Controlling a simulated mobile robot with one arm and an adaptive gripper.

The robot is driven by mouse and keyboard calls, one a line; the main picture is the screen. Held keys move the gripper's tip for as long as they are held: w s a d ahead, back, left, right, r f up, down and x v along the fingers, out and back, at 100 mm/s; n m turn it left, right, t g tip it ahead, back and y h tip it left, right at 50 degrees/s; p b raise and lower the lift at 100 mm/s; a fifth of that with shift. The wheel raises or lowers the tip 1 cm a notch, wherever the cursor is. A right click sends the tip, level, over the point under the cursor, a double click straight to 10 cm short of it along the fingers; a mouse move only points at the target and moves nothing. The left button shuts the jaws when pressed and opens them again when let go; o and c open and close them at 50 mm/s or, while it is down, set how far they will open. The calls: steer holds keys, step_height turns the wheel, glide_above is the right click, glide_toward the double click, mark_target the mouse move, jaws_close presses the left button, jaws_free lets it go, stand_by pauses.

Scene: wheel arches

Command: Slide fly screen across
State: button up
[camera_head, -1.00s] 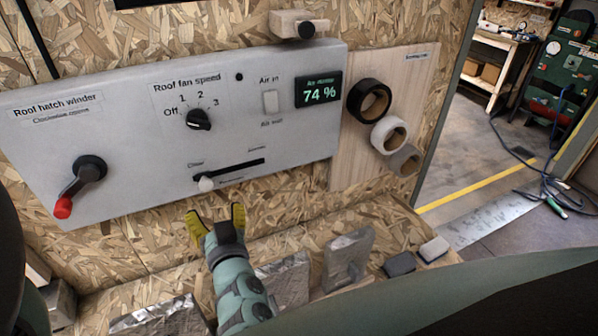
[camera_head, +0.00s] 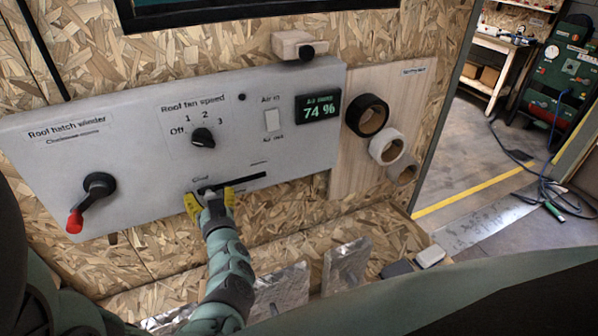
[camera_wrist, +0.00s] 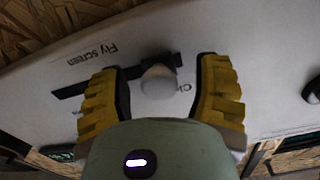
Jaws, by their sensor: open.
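The fly screen slider is a pale round knob (camera_wrist: 160,80) on a dark slot (camera_head: 240,184) low on the grey panel. In the wrist view the knob sits between my two yellow fingers, with a visible gap on either side. My gripper (camera_head: 209,199) is open at the left end of the slot, under the word "Closed", partly readable. In the head view my fingers mostly hide the knob. In the wrist view the "Fly screen" label (camera_wrist: 92,54) appears upside down beside the slot.
The panel (camera_head: 130,150) also carries a red-handled winder crank (camera_head: 90,203), a fan speed knob (camera_head: 203,138), an air rocker switch (camera_head: 272,120) and a display reading 74 % (camera_head: 319,107). Foil-faced pieces (camera_head: 345,265) stand below.

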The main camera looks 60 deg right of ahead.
steer(key=shift+d, duration=0.15)
jaws_close()
stand_by(0.6)
